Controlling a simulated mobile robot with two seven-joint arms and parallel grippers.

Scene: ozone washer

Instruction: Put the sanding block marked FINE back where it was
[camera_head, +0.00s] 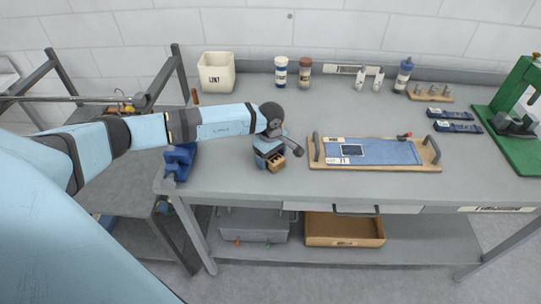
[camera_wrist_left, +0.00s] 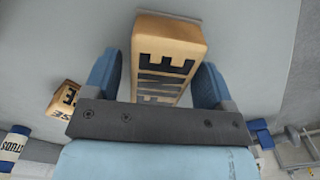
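The sanding block marked FINE (camera_wrist_left: 168,58) is a tan block with dark letters. In the left wrist view it fills the space between the blue fingers of my left gripper (camera_wrist_left: 158,82), which is shut on it. It looks much nearer the camera than a second tan block (camera_wrist_left: 65,97), whose partly visible label ends in "SE". In the head view my left gripper (camera_head: 272,158) is over the front left part of the bench, left of the wooden tray (camera_head: 430,167), with tan block surface showing at its fingers. My right gripper is not in view.
A blue vise (camera_head: 179,160) stands at the bench's left edge. A cream bin (camera_head: 216,72), two jars (camera_head: 281,71) (camera_head: 304,72) and small bottles (camera_head: 361,78) line the back. A green press (camera_head: 515,120) stands far right. Bare bench lies behind and in front of the tray.

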